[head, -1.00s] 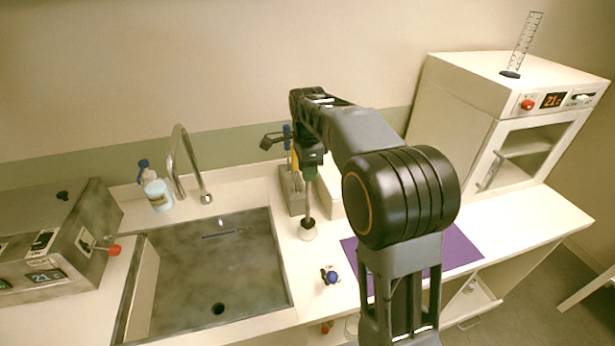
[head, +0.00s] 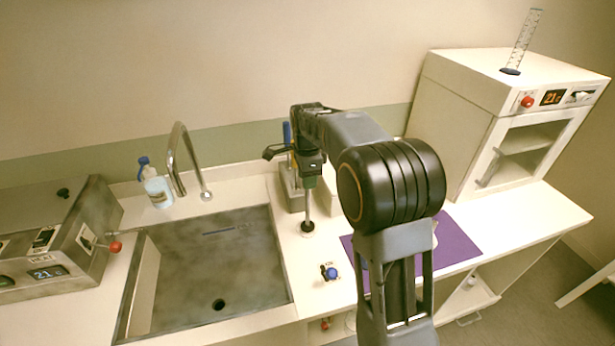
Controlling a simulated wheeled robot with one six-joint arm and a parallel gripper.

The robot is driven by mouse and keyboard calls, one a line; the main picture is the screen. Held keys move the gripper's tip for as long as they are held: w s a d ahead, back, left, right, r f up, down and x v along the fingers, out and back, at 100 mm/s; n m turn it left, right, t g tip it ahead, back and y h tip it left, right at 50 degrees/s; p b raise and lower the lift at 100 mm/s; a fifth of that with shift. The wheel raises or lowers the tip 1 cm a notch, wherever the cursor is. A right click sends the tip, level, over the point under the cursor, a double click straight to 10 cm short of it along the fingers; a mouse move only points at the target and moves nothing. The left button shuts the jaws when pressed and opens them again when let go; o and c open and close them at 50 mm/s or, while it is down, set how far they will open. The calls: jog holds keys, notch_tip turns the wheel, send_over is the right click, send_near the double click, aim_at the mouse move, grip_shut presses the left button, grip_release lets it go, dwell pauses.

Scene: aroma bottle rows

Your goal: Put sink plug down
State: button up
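My gripper (head: 308,168) is above the counter just right of the sink, seen from behind and small. Below it is a thin upright metal stem with a round base, apparently the sink plug (head: 307,226), at the counter surface. The top of the stem meets the green and dark parts at my gripper, so the fingers and any grip on it are not clear. I cannot tell whether the base touches the counter. The sink (head: 215,265) lies to the left, with its dark drain hole (head: 218,305) uncovered.
A faucet (head: 180,165) and a blue-capped bottle (head: 156,188) stand behind the sink. A small blue-knobbed item (head: 330,272) sits on the counter in front. A purple mat (head: 455,245) lies to the right, near a white cabinet (head: 470,150). A grey device (head: 70,240) stands left.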

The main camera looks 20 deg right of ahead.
jog(key=o, duration=0.4)
jog(key=shift+c, duration=0.2)
notch_tip(320, 180, up, 12)
jog(key=s+f+n+t, duration=0.2)
jog(key=s+f+n, duration=0.2)
jog(key=s+n, duration=0.5)
jog(key=s+f+n+t, duration=0.2)
jog(key=s+f+n, duration=0.3)
jog(key=s+n, duration=0.4)
jog(key=s, duration=0.5)
jog(key=shift+t, duration=0.3)
